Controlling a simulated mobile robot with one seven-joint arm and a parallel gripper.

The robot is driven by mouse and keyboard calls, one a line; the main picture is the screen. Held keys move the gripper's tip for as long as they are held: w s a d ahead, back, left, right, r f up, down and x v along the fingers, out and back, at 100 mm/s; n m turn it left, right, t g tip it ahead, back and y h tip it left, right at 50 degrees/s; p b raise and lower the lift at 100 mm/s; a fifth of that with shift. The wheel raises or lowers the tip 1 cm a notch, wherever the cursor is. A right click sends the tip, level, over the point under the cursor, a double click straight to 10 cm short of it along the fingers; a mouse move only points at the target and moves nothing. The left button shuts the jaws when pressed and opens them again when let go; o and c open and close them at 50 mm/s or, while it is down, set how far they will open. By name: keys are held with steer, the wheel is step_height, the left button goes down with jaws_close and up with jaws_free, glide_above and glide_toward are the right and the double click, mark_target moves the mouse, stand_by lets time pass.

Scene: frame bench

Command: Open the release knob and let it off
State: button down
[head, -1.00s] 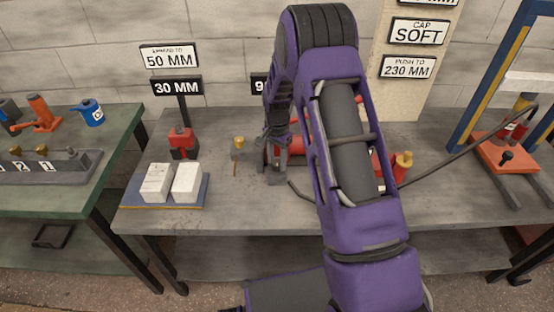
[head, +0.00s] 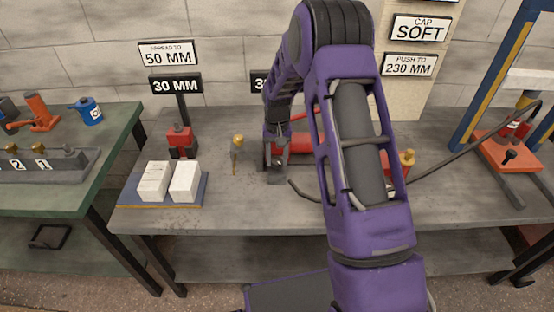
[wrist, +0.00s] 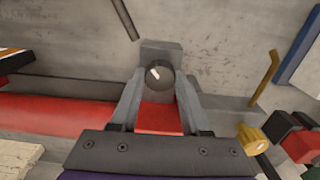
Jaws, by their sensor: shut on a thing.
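The release knob (wrist: 161,76) is a dark round knob with a white mark, on a grey block, in the wrist view. The two fingertips of my gripper (wrist: 161,88) are on either side of it, shut on it. In the head view my gripper (head: 277,166) points down at the bench beside a red cylinder (head: 300,143). My arm hides part of this cylinder and the knob. The cylinder also shows as a long red body at left in the wrist view (wrist: 50,114).
Two white blocks (head: 184,180) lie on a blue tray farther left. A dark sign (head: 260,84) is partly hidden by my arm. A black hose (head: 450,165) runs right to an orange-based press (head: 497,153).

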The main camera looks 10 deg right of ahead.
mark_target(277, 161)
steer(key=n, duration=0.4)
steer(key=shift+n, duration=2.2)
steer(key=shift+r, duration=0.1)
steer(key=shift+c, duration=1.9)
jaws_free()
step_height(277, 161, up, 17)
steer(key=p, duration=0.1)
steer(key=shift+r, duration=0.15)
